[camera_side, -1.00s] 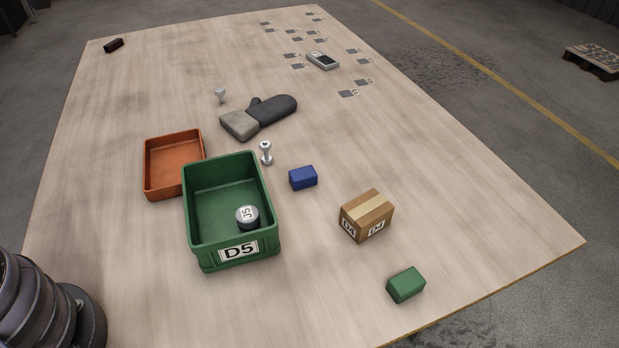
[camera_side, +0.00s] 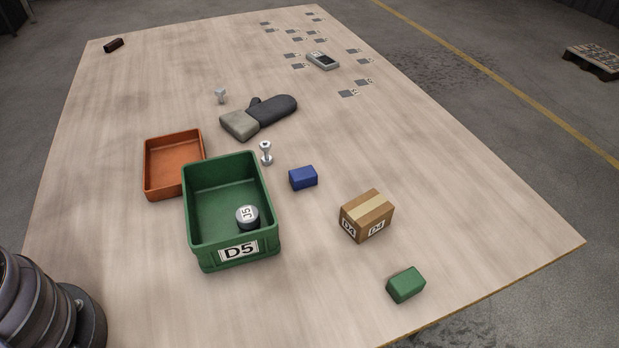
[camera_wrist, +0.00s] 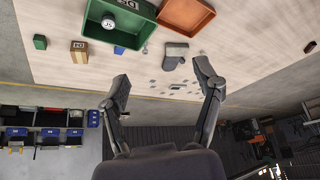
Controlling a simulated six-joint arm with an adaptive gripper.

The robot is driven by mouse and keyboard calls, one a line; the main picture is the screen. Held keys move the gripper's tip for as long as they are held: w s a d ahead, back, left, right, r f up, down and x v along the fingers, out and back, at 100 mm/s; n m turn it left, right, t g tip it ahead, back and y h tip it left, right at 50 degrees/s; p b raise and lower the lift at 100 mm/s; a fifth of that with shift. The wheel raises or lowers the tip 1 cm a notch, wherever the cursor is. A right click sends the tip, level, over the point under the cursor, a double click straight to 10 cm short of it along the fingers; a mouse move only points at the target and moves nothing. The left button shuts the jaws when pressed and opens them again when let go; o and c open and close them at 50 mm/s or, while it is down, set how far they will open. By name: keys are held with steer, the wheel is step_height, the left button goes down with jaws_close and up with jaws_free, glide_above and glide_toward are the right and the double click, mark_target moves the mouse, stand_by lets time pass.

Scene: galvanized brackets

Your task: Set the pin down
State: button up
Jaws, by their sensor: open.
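A silver pin (camera_side: 266,153), with a wide round head and foot and a narrower middle, stands upright on the wooden table (camera_side: 120,250), just behind the right rear corner of the green bin (camera_side: 228,251). It shows small in the wrist view (camera_wrist: 145,49). A smaller pale grey T-shaped piece (camera_side: 220,95) stands farther back, left of the glove. My gripper (camera_wrist: 163,78) shows only in the wrist view. Its two fingers are wide apart, with nothing between them, and it is well away from the pin.
The green bin holds a grey cylinder marked J5 (camera_side: 247,217). An orange tray (camera_side: 173,188) stands beside it. A blue block (camera_side: 303,178), a cardboard box (camera_side: 367,216) and a green block (camera_side: 406,285) lie to the right. A glove (camera_side: 260,117) lies behind.

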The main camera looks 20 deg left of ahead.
steer(key=w+a+r+n+t, duration=0.1)
steer(key=w+a+r, duration=0.15)
steer(key=w, duration=0.95)
steer(key=n+t+y, duration=0.2)
steer(key=n+t, duration=0.2)
steer(key=t, duration=0.2)
glide_above(218, 91)
steer(key=s, duration=0.4)
step_height(218, 91, down, 31)
steer(key=f, duration=0.7)
steer(key=shift+w+d+f, duration=0.2)
steer(key=shift+w+f, duration=0.05)
steer(key=shift+w+a+f, duration=0.1)
steer(key=shift+w+f, duration=1)
steer(key=shift+w, duration=0.1)
steer(key=shift+x, duration=1.1)
